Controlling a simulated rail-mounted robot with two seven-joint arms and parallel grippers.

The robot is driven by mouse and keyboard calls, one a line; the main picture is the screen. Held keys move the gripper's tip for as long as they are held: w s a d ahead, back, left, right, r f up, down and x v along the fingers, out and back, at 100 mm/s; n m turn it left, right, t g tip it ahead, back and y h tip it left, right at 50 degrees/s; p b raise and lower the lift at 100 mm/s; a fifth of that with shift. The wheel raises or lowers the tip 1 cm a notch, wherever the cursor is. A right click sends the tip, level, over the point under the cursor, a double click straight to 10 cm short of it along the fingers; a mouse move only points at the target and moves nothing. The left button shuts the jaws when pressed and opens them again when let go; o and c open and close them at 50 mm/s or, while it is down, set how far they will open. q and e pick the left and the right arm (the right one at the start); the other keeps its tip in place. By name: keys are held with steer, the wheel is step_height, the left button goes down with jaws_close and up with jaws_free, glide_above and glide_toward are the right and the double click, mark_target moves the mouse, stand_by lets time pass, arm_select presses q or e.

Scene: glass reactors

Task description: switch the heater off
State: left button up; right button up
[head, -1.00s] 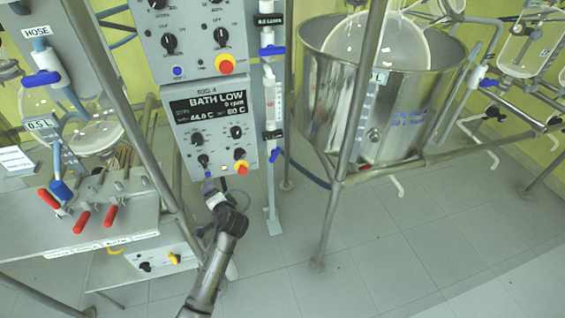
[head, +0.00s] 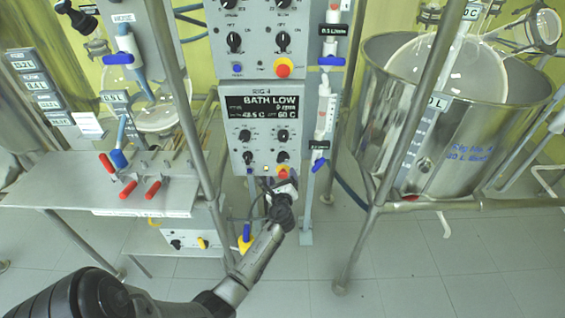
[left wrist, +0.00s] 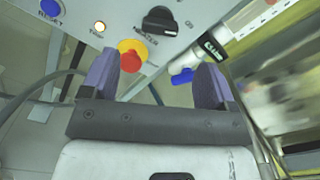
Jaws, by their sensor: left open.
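The grey control panel (head: 240,146) has a display reading BATH LOW. A black knob (head: 282,156) sits at its lower right; it also shows in the left wrist view (left wrist: 159,20), beside a small label. A red-and-yellow stop button (head: 283,174) is just below it and shows in the left wrist view (left wrist: 131,56). My left gripper (head: 284,186) is at the panel's lower right edge, partly covering the stop button. In the left wrist view the gripper (left wrist: 160,78) is open and empty, its fingers below the knob. The right gripper is not in view.
A lit yellow lamp (left wrist: 99,27) and blue reset button (left wrist: 50,8) are left of the knob. A pipe with a blue valve handle (head: 319,165) runs right of the panel. A steel bath (head: 440,150) stands farther right, a bench with red handles (head: 128,190) left.

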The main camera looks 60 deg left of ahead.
mark_target(282, 160)
arm_select(q)
steer(key=b+x, duration=0.2)
steer(key=x, duration=0.6)
steer(key=shift+w+f+b, duration=0.1)
steer(key=shift+b, duration=0.25)
steer(key=shift+w+a, duration=0.35)
steer(key=shift+a, duration=0.2)
steer(key=shift+c, duration=0.3)
steer(key=c, duration=0.9)
steer(key=shift+o, duration=0.2)
